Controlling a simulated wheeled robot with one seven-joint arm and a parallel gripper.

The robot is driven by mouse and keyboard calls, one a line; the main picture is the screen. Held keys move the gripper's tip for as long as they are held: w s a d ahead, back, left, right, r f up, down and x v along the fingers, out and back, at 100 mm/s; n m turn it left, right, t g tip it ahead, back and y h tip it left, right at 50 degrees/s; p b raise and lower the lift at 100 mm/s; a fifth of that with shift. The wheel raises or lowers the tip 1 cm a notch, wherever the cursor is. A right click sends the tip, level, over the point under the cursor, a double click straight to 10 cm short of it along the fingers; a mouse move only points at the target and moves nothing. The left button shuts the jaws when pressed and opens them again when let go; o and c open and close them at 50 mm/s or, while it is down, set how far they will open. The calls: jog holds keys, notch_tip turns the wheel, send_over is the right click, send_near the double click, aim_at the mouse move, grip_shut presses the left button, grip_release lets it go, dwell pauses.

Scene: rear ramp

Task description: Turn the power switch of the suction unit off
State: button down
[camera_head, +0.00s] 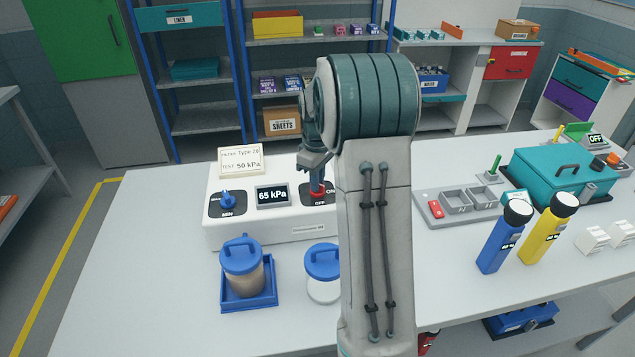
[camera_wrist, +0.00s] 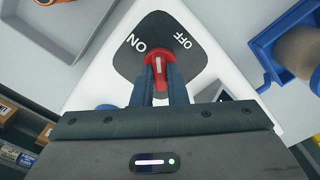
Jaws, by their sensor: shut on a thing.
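The white suction unit (camera_head: 221,231) stands on the table in the head view. Its display (camera_head: 272,195) is lit and reads 65 kPa. A blue dial (camera_head: 227,201) is at its left. The red power switch (camera_head: 317,194) is on a dark plate at its right, partly hidden by my arm. In the wrist view the switch (camera_wrist: 158,62) is between the fingers of my gripper (camera_wrist: 164,82), which is shut on it. ON is printed left and OFF right in that view. The switch's white mark lies roughly between the two labels; its exact setting is hard to tell.
A blue-lidded jar (camera_head: 244,267) in a blue tray and another lidded jar (camera_head: 323,263) stand before the unit. A card (camera_head: 240,160) stands behind it. A grey tray (camera_head: 437,209), blue bottle (camera_head: 499,241), yellow bottle (camera_head: 546,233) and teal case (camera_head: 563,177) are at right.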

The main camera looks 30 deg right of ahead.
jog(key=m+b, duration=0.1)
jog(key=m, duration=0.3)
jog(key=shift+m, duration=0.3)
jog(key=m, duration=0.4)
jog(key=shift+r+m, duration=0.1)
jog(key=shift+m, duration=0.3)
jog(key=shift+w, duration=0.1)
jog(key=c, duration=1.4)
grip_release()
jog(key=shift+c, duration=0.2)
notch_tip(320, 180, up, 14)
jog(key=b, duration=0.1)
